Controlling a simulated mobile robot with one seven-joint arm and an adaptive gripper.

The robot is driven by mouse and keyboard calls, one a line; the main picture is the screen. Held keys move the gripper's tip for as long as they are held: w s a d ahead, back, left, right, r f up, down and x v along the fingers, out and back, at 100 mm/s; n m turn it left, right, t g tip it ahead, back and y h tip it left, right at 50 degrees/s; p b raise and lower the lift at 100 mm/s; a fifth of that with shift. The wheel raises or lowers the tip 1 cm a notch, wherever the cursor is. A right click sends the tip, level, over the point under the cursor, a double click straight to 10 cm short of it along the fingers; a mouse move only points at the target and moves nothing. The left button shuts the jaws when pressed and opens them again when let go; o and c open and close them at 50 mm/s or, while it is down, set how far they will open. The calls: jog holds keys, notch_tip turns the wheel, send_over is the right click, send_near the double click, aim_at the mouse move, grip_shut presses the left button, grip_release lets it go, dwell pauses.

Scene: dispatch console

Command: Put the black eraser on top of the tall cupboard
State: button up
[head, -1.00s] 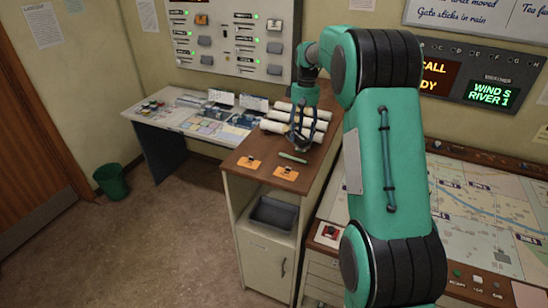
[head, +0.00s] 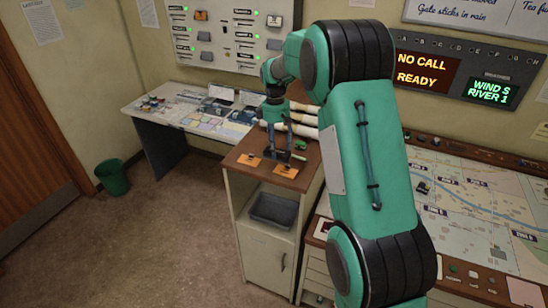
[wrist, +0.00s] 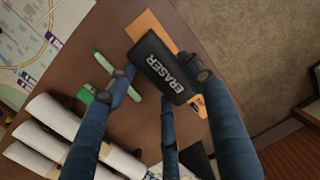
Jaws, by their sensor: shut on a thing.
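The black eraser (wrist: 165,68), a dark block with white lettering, shows between my gripper's fingers (wrist: 163,82) in the wrist view. My gripper is shut on it. In the head view my gripper (head: 286,158) points down over the front part of the brown top of the tall cupboard (head: 243,177). The cupboard has a pale body, an open shelf and a door below. The eraser is hard to make out among the fingers in the head view. I cannot tell whether it touches the top.
On the cupboard top are white paper rolls (wrist: 60,125), a green pen (wrist: 102,63) and orange cards (head: 249,161). A grey bin (head: 272,210) sits on the shelf. A map console (head: 465,205) is at the right, and a low desk (head: 170,115) is behind left.

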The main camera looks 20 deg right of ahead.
jog(key=shift+w+d+f+p, duration=0.25)
jog(key=shift+w+d+p, duration=0.15)
jog(key=shift+w, duration=2.25)
jog(key=shift+w+d+f+p, duration=0.3)
jog(key=shift+w+d+p, duration=0.1)
jog(key=shift+w, duration=2.25)
jog(key=shift+w+d+f+p, duration=0.25)
jog(key=shift+w+d+p, duration=0.15)
jog(key=shift+w, duration=2.25)
jog(key=shift+f, duration=1.7)
jog(key=o, duration=1.2)
jog(key=shift+f, duration=0.1)
